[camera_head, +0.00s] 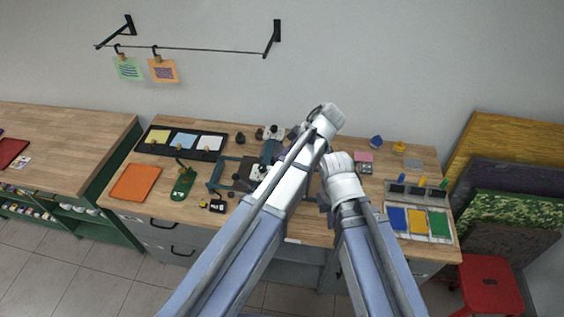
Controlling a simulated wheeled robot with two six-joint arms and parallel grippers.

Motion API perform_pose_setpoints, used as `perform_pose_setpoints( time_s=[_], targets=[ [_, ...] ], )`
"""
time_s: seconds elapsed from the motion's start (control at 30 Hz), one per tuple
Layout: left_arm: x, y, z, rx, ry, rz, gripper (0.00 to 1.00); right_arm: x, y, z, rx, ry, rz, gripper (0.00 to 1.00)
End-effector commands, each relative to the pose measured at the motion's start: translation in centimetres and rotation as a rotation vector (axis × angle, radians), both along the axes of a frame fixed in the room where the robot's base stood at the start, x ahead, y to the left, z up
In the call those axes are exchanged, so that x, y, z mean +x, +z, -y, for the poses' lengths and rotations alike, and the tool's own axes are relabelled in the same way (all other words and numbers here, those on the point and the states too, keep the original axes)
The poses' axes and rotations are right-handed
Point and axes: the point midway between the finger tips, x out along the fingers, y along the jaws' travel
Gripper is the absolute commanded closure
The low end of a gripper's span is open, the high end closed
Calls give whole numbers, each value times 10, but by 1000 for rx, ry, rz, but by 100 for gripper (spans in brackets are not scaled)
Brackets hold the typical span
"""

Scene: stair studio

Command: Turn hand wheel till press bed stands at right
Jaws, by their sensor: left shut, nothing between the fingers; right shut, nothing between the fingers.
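The press (270,151) is a dark teal machine on the wooden bench, partly covered by my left arm. Its low bed frame (230,171) reaches out to the left of it. The hand wheel cannot be made out; my arms hide the area right of the press. My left gripper (292,132) is shut and empty at the press's upper right, mostly hidden by its own wrist. My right gripper (326,203) is shut and empty, low to the right of the press, mostly behind its arm. Whether either touches the press cannot be told.
The workbench (150,213) carries an orange sheet (135,182), a green tool (183,184), a dark tray (220,155) of coloured cards and a right-hand tray (443,237) of colour blocks. Small items line the back. A red stool (487,284) stands at right.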

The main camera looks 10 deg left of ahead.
Motion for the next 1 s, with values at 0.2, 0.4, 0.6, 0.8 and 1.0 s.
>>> perform_pose_setpoints(
  time_s=[0.2,0.4,0.6,0.8,1.0],
  targets=[
    [-11,-21,-1,-188,-385,-161,100,0,3,0,0,-1,0,100],
    [-16,-30,11,-338,-858,-213,100,0,5,0,0,-3,0,100],
    [-15,-27,21,-375,-1187,-173,100,0,6,0,0,-4,0,100],
    [-14,-23,25,-368,-1318,-144,100,0,7,0,0,-4,0,100],
    [-12,-25,26,-366,-1329,-143,100,0,6,0,0,-4,0,100]
  ],
)
